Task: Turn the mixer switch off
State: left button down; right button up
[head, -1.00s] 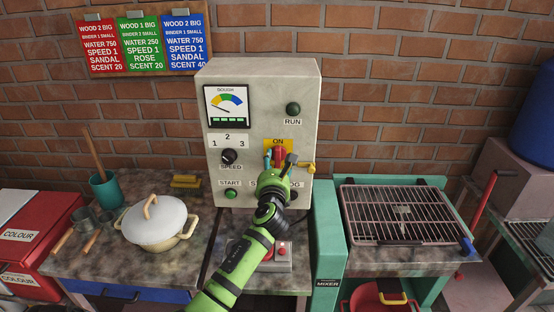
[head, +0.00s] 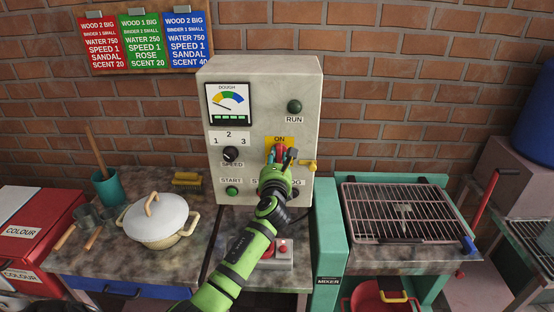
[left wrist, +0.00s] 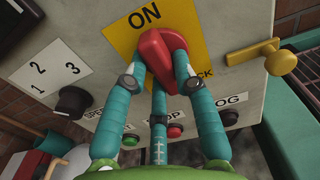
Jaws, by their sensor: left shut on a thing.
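The mixer control box (head: 258,85) stands against the brick wall behind the counter. Its red switch (left wrist: 164,32) sits on a yellow plate (left wrist: 130,37) with ON printed above it. In the head view, the gripper partly covers the switch (head: 279,150). My left gripper (left wrist: 163,65) has its teal fingers shut on the red switch handle, one on each side and one below. The lower label on the plate is mostly covered. My right gripper is not in view.
A brass latch (head: 309,164) juts out right of the switch. A speed knob (head: 230,154), start button (head: 232,190) and run light (head: 294,106) are on the same panel. A lidded pot (head: 156,221) is left, a wire rack (head: 400,212) right.

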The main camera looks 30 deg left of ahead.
pick_arm(q)
jog(key=n, duration=0.4)
jog(key=shift+d+f+b, duration=0.1)
jog(key=shift+f+b, duration=0.05)
jog(key=shift+b, duration=0.25)
jog(key=n+b, duration=0.1)
jog(key=n, duration=0.3)
jog(key=shift+w+d+f+n, duration=0.1)
jog(key=shift+n, duration=0.3)
jog(key=n+b, duration=0.2)
jog(key=n, duration=0.3)
jog(key=shift+w+d, duration=0.1)
jog(key=shift+d, duration=0.05)
jog(key=shift+n+b, duration=0.5)
jog(key=shift+n, duration=1.6)
jog(key=c, duration=1)
grip_release()
